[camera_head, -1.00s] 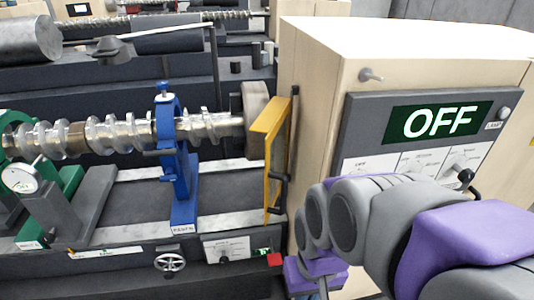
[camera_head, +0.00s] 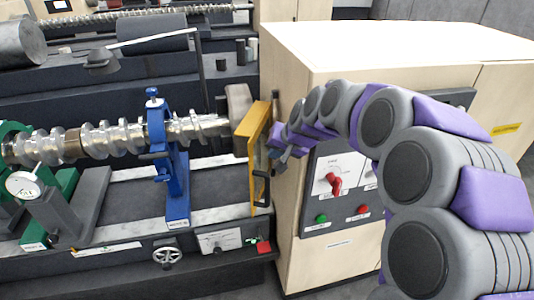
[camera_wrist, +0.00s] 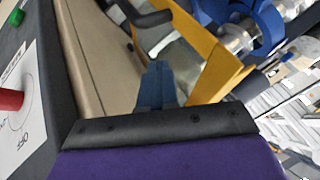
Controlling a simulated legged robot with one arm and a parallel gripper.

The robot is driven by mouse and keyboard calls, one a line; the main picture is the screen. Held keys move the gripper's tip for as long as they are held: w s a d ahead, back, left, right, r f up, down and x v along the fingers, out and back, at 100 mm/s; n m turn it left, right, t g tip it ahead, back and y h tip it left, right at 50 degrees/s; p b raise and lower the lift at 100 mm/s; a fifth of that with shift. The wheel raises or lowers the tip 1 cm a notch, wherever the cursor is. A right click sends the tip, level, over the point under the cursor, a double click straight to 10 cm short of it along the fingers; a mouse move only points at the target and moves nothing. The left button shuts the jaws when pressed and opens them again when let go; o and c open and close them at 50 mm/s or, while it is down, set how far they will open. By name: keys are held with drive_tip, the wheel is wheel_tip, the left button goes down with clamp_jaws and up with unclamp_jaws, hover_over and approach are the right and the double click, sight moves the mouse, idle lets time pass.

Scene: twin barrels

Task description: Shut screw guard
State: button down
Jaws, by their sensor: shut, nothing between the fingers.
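The screw guard is a yellow hinged frame (camera_head: 257,148) standing beside the beige cabinet, at the right end of the metal screw (camera_head: 120,138). It stands out on edge and does not cover the screw. A black handle (camera_head: 261,188) sits on its lower face. My gripper (camera_head: 276,150) is beside the guard, between it and the cabinet, its fingertips small and partly hidden. In the wrist view my gripper's blue-grey fingers (camera_wrist: 157,85) are together and empty, close to the yellow frame (camera_wrist: 205,60). The handle (camera_wrist: 150,18) shows above them. I cannot tell whether they touch the frame.
The beige cabinet (camera_head: 300,90) with its control panel, red knob (camera_head: 334,184) and buttons stands right of the guard. A blue steady rest (camera_head: 172,165) holds the screw. A dial gauge (camera_head: 24,184) stands at left. A handwheel (camera_head: 167,255) is on the front.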

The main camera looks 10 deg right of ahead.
sight(257, 165)
drive_tip(key=x, duration=0.8)
drive_tip(key=shift+a, duration=0.35)
drive_tip(key=shift+w+a+f, duration=0.1)
drive_tip(key=shift+a+f, duration=0.05)
drive_tip(key=shift+a, duration=0.1)
drive_tip(key=shift+d, duration=0.8)
